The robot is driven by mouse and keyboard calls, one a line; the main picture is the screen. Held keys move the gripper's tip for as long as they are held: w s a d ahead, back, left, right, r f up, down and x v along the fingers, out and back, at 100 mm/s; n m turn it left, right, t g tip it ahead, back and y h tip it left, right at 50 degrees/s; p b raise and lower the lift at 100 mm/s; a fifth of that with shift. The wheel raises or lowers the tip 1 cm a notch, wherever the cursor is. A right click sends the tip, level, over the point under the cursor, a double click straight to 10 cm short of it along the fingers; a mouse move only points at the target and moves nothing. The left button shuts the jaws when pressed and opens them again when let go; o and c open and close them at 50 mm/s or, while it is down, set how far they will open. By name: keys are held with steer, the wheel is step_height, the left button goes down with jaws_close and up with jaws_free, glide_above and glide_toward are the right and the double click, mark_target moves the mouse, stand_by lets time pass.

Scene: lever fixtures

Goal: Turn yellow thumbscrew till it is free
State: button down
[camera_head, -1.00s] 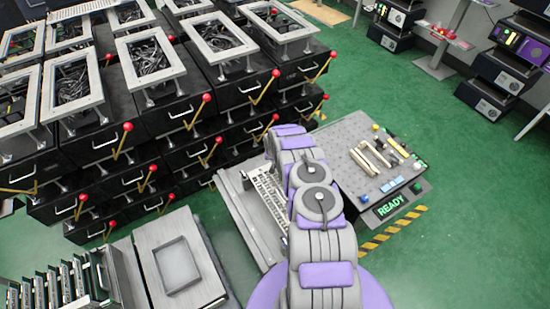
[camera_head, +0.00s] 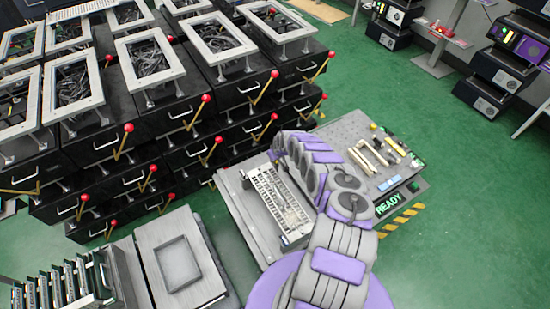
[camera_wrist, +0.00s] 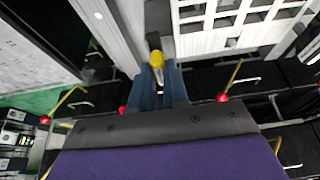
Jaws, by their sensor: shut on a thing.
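The yellow thumbscrew (camera_wrist: 157,59) shows as a small yellow knob in the upper middle of the wrist view, with a pale metallic part just below it. My gripper (camera_wrist: 160,74) has its blue-grey fingers on either side of it and is shut on it. A dark block (camera_wrist: 157,22) lies just beyond the knob. In the head view my purple and grey arm reaches over the grey bench, and its far end hides the gripper and the thumbscrew. How far the screw is turned cannot be told.
A white slotted panel (camera_head: 277,200) lies on the grey bench (camera_head: 235,205) beside my arm. Stacked black boxes with red-knobbed levers (camera_head: 205,98) stand to the left and behind. A pegboard table with a READY sign (camera_head: 389,204) is on the right. Green floor is open beyond it.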

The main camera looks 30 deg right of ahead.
steer(key=shift+w+d+r, duration=0.1)
steer(key=c, duration=1.1)
jaws_free()
steer(key=p+v, duration=0.6)
steer(key=v, duration=1.1)
